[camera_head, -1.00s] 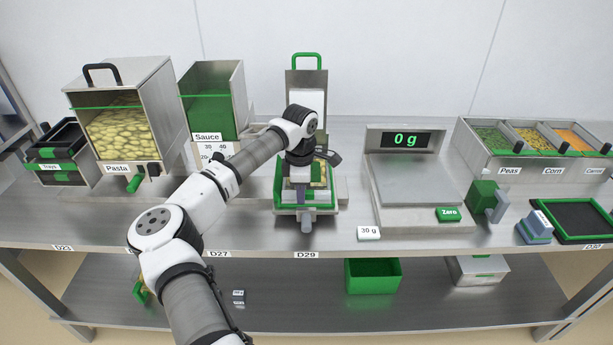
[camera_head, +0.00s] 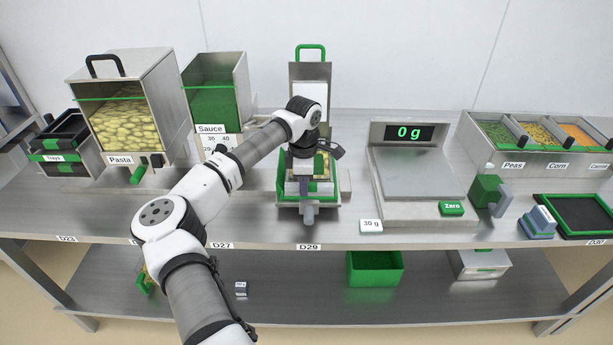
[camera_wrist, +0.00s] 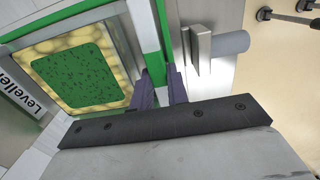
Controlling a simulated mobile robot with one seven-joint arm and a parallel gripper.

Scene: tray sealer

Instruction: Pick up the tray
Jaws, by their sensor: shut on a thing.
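The tray (camera_wrist: 149,48) sits at the levelling station, labelled "Leveller" in the wrist view, at the middle of the bench. It holds yellow pasta with a square of dark-specked green sauce (camera_wrist: 77,76) on top. My gripper (camera_wrist: 161,86) is shut with its purple fingers on the green rim at the tray's near side. In the head view my gripper (camera_head: 304,186) points down into the station, and my wrist hides much of the tray. I cannot tell whether the tray is lifted off its seat.
A sauce dispenser (camera_head: 214,97) and a pasta bin (camera_head: 121,155) stand to the left. A scale (camera_head: 418,175) reading 0 g stands close on the right, then topping bins (camera_head: 540,163). The station's upright plate with a green handle (camera_head: 310,49) rises behind my wrist.

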